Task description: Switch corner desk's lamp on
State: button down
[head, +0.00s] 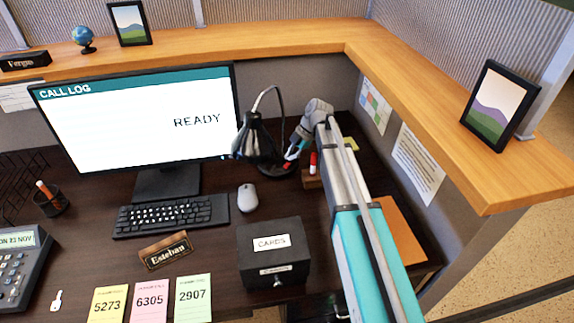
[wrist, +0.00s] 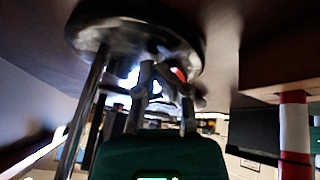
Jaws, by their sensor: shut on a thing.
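The black desk lamp (head: 258,140) stands on the desk right of the monitor, its shade tilted down to the left on a bent stem. Its round base (wrist: 105,28) fills the upper part of the wrist view, and the metal stem (wrist: 84,110) runs down on the left. My gripper (head: 291,157) reaches in from the right to the lamp base. In the wrist view my gripper (wrist: 165,90) is shut on a small part at the base, apparently the lamp's switch, mostly hidden by the fingers. A bit of red shows beside the fingertips. I cannot tell whether the lamp is lit.
A red-and-white marker (head: 313,162) stands in a wooden holder (head: 312,181) close to my gripper. A mouse (head: 247,198), keyboard (head: 171,215) and black card box (head: 272,255) lie in front. A wooden ledge (head: 385,75) runs behind and right.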

jog(key=shift+w+r, duration=0.1)
jog(key=shift+w, duration=0.05)
jog(key=shift+w+d+r+p, duration=0.3)
jog(key=shift+w+r+p, duration=0.1)
jog(key=shift+w, duration=0.25)
jog(key=shift+w+d+r+p, duration=0.3)
jog(key=shift+w+r+p, duration=0.1)
jog(key=shift+w, duration=0.2)
jog(key=shift+w+d+r+p, duration=0.3)
jog(key=shift+w+p, duration=0.1)
jog(key=shift+w, duration=0.25)
jog(key=shift+r, duration=0.1)
